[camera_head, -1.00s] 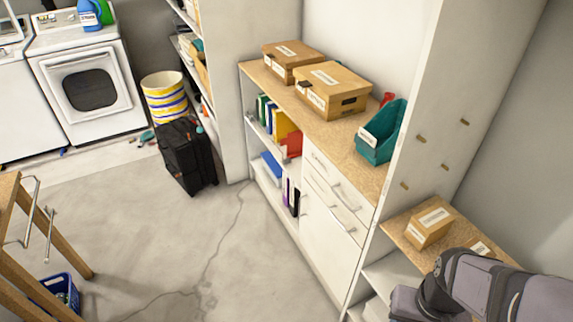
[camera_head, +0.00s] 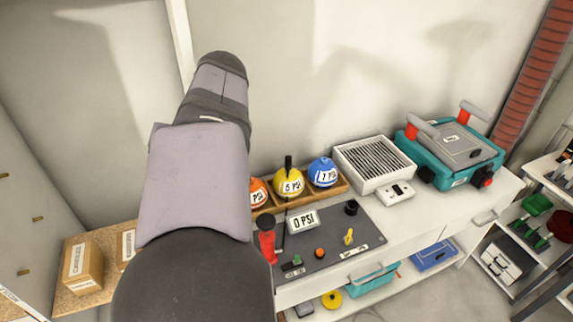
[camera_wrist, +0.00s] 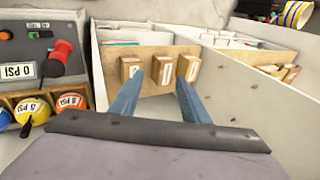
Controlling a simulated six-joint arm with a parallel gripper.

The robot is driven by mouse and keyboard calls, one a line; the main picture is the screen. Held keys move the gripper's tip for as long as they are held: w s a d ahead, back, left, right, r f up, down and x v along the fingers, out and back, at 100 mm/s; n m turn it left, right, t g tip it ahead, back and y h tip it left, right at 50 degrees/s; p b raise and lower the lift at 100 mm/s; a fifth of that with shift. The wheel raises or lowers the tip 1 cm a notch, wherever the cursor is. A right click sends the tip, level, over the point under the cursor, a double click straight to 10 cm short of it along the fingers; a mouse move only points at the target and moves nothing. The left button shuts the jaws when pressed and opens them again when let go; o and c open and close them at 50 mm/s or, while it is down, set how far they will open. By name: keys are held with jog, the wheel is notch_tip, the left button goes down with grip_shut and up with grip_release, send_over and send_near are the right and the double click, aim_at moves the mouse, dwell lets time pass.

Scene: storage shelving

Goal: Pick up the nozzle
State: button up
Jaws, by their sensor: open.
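A slim black upright piece (camera_head: 288,163), which looks like the nozzle, stands at the yellow ball (camera_head: 289,183) in a wooden tray on the white counter. In the wrist view the black piece (camera_wrist: 27,127) shows beside the yellow ball at the lower left. My gripper (camera_wrist: 160,77) is open and empty in the wrist view, its blue fingers apart, with small cardboard boxes beyond them. It is to the side of the balls and the nozzle, not at them. In the head view my arm hides the gripper itself.
An orange ball (camera_head: 258,192) and a blue ball (camera_head: 323,172) flank the yellow one. A grey panel (camera_head: 330,240) with a 0 PSI display and red handle (camera_head: 267,238) lies in front. A vent box (camera_head: 374,162) and teal case (camera_head: 455,150) stand right. Cardboard boxes (camera_head: 82,265) are left.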

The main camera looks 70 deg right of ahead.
jog(key=s+d+r+m+t+h+p, duration=0.1)
jog(key=s+d+r+t, duration=0.1)
jog(key=s+d+r, duration=0.45)
jog(key=s+d+r+m+t+h, duration=0.1)
jog(key=s+d+r+h, duration=0.15)
jog(key=r, duration=0.65)
jog(key=g+h+p, duration=0.1)
jog(key=g+h, duration=0.2)
jog(key=g, duration=0.2)
send_over(289, 159)
jog(key=s+a, duration=0.1)
jog(key=a, duration=0.1)
notch_tip(289, 159, down, 36)
jog(key=shift+w+d+f+g+p, duration=0.15)
jog(key=shift+d+f+p, duration=0.15)
jog(key=shift+f+p, duration=0.45)
jog(key=shift+w+d+f+g+p, duration=0.15)
jog(key=shift+d+f+p, duration=0.1)
jog(key=shift+f+p, duration=0.45)
jog(key=shift+p+x, duration=0.6)
jog(key=shift+x, duration=1.2)
jog(key=shift+c, duration=0.4)
grip_shut()
